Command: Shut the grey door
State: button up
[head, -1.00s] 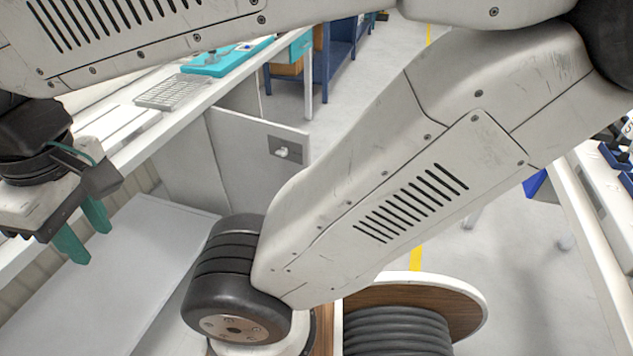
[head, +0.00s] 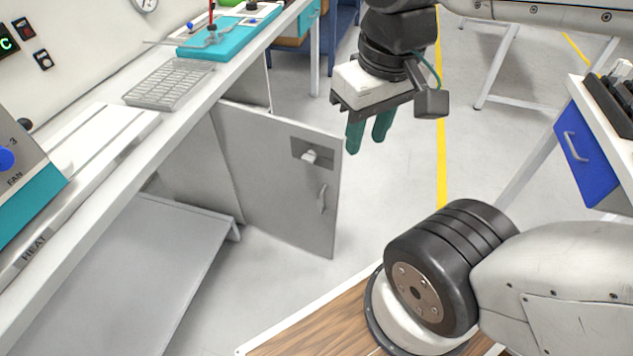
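The grey door (head: 272,175) stands open, swung out from under the white bench on the left. A latch plate with a knob (head: 310,156) is near its upper free edge, and a small pull handle (head: 322,200) sits below it. My gripper (head: 368,144) is right of the door's free edge and above the floor, with its green fingers pointing down. The fingers are a little apart and nothing shows between them. I see no contact with the door.
A low grey panel (head: 130,270) lies left of the door. A blue drawer (head: 580,150) is at the right. Clear floor with a yellow line (head: 441,165) lies beyond.

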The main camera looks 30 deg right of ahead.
aim_at(289, 198)
jog(key=z, duration=0.1)
jog(key=i, duration=1)
jog(key=z, duration=1.35)
jog(key=k, duration=1.05)
jog(key=u, duration=1)
